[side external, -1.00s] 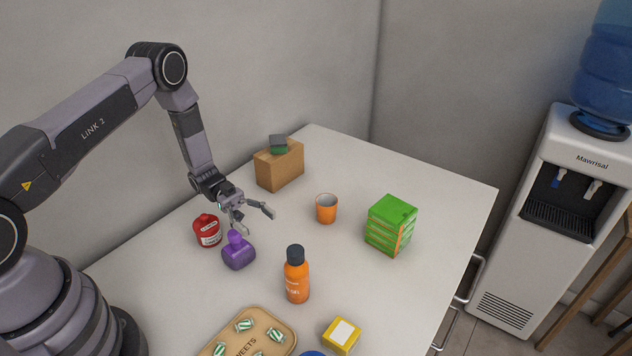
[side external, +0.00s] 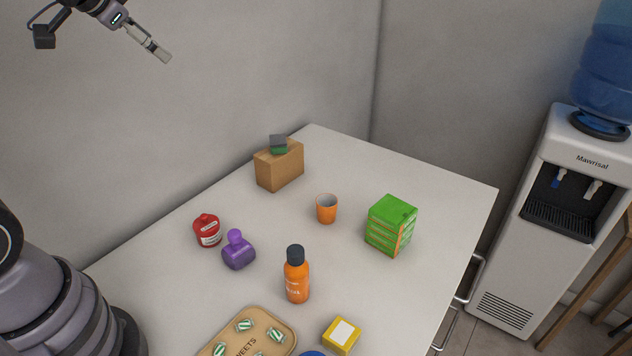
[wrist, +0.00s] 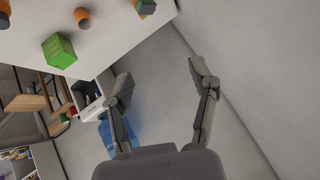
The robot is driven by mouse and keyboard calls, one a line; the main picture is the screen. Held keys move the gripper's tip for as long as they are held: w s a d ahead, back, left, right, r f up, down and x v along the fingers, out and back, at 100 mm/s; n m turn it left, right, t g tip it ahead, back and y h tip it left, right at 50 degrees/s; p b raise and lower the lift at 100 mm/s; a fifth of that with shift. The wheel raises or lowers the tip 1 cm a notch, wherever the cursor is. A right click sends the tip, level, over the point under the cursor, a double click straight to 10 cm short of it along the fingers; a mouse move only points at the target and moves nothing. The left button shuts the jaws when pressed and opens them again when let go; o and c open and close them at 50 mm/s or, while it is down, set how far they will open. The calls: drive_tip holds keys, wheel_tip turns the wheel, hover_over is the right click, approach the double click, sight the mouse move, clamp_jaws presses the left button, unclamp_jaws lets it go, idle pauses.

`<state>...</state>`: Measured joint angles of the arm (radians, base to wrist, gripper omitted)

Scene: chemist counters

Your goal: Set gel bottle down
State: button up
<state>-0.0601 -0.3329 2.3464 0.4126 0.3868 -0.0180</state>
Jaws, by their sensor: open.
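The labels do not show clearly which one is the gel bottle. My gripper (side external: 150,44) is high at the upper left of the side view, far above the counter and touching nothing. In the wrist view my gripper (wrist: 160,80) has its fingers wide apart, with nothing between them. The purple bottle is out of the wrist view.
A red jar (side external: 207,231) stands close left of the purple bottle. Behind are a brown box (side external: 279,168) with a small dark-and-green item on top and an orange cup (side external: 326,209). A green box stack (side external: 391,226), yellow box (side external: 341,337) and sweets tray (side external: 272,322) also stand here.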

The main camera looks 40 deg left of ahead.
drive_tip(key=s+d+f+n+g+h, duration=0.1)
drive_tip(key=s+d, duration=0.1)
drive_tip(key=s, duration=0.6)
drive_tip(key=s+d+f+n+g+h, duration=0.1)
drive_tip(key=s+d+g, duration=0.1)
drive_tip(key=s, duration=0.6)
drive_tip(key=shift+d+f+n, duration=0.35)
drive_tip(key=shift+d+n, duration=0.05)
drive_tip(key=shift+d, duration=0.05)
